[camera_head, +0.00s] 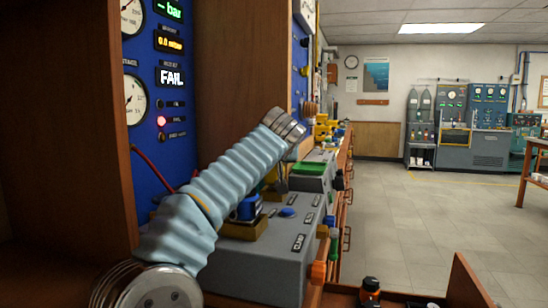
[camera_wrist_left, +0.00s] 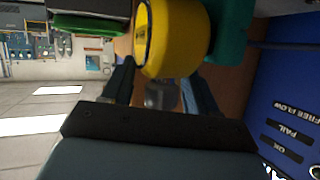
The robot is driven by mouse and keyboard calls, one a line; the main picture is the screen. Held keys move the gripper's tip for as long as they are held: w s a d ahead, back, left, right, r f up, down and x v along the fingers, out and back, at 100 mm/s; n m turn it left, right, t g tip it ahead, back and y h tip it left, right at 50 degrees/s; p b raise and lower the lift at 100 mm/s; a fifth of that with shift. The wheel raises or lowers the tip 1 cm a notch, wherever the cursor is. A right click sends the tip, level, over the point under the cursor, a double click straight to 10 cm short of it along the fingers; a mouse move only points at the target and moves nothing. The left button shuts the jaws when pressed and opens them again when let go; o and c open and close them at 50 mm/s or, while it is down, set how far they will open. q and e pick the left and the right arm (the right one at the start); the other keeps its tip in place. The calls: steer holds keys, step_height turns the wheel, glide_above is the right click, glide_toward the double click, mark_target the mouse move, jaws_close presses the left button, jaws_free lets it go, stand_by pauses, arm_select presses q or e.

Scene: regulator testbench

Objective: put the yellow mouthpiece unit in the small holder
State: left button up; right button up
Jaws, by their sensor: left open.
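In the left wrist view, a rounded yellow unit (camera_wrist_left: 175,38) with a dark ring on one side fills the top middle. It looks like the yellow mouthpiece unit. My left gripper (camera_wrist_left: 160,85) is open, with its two dark fingers pointing toward the unit, one on each side of its lower end. I cannot tell whether either finger touches it. In the head view my left arm crosses the middle and hides the gripper's surroundings. The small holder cannot be made out for certain. My right gripper is not in view.
A blue gauge panel (camera_head: 146,95) showing FAIL stands at the left. A grey box (camera_head: 262,255) with labels and a blue part (camera_head: 249,208) sit below my arm. A teal part (camera_wrist_left: 232,30) adjoins the yellow unit. Open floor lies right.

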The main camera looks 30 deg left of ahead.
arm_select(q)
steer(key=shift+s, duration=0.1)
steer(key=shift+s+d+r, duration=0.1)
steer(key=shift+s+d, duration=0.15)
steer(key=b+v, duration=0.2)
steer(key=v, duration=0.9)
steer(key=shift+r, duration=0.1)
steer(key=shift+c, duration=0.3)
